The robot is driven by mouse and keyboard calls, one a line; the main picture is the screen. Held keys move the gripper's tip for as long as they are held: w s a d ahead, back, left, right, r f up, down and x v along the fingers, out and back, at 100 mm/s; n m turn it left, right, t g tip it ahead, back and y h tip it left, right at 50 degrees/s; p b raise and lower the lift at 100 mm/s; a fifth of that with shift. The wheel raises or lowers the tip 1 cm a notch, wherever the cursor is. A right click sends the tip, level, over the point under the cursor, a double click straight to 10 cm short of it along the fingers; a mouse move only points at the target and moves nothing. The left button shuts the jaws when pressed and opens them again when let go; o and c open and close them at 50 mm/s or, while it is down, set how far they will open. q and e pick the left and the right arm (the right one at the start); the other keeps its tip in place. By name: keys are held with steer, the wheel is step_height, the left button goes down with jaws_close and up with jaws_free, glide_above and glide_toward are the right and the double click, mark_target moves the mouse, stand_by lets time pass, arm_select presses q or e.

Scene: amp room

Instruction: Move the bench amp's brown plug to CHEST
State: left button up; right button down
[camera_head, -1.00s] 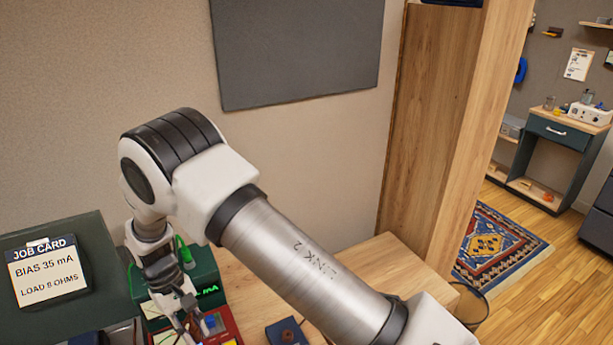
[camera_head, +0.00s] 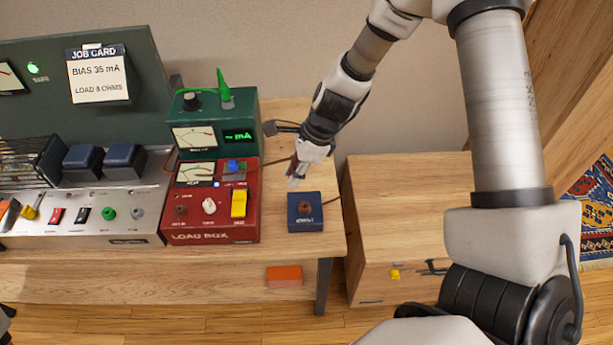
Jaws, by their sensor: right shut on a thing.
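My right gripper (camera_head: 296,172) hangs above the back of the bench, right of the red load box. It is shut on a small brownish piece, apparently the brown plug, mostly hidden by the fingers. Just below and in front of it sits a small dark blue box (camera_head: 293,222) with a round brown socket (camera_head: 305,208) on top; its white label is too small to read surely. The bench amp (camera_head: 128,228) is the silver chassis at the left, with a brown cable (camera_head: 171,160) near its right end. My left gripper is out of view.
The red load box (camera_head: 212,238) stands beside the amp, with the green meter (camera_head: 246,108) behind it. A wooden chest (camera_head: 400,190) stands right of the bench. Bare bench top shows around the blue box. My right arm covers much of the right side.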

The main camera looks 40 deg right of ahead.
steer(key=s+d+m+t+h, duration=0.1)
steer(key=s+m, duration=0.1)
steer(key=m, duration=0.2)
steer(key=m+b, duration=0.1)
steer(key=b, duration=0.4)
glide_above(300, 204)
steer(key=s, duration=0.1)
steer(key=shift+t, duration=0.4)
steer(key=f, duration=0.5)
steer(key=shift+d, duration=0.4)
steer(key=shift+f+b, duration=1.65)
steer(key=shift+b, duration=0.3)
steer(key=c, duration=0.9)
jaws_free()
steer(key=shift+c, duration=0.2)
steer(key=shift+r, duration=0.1)
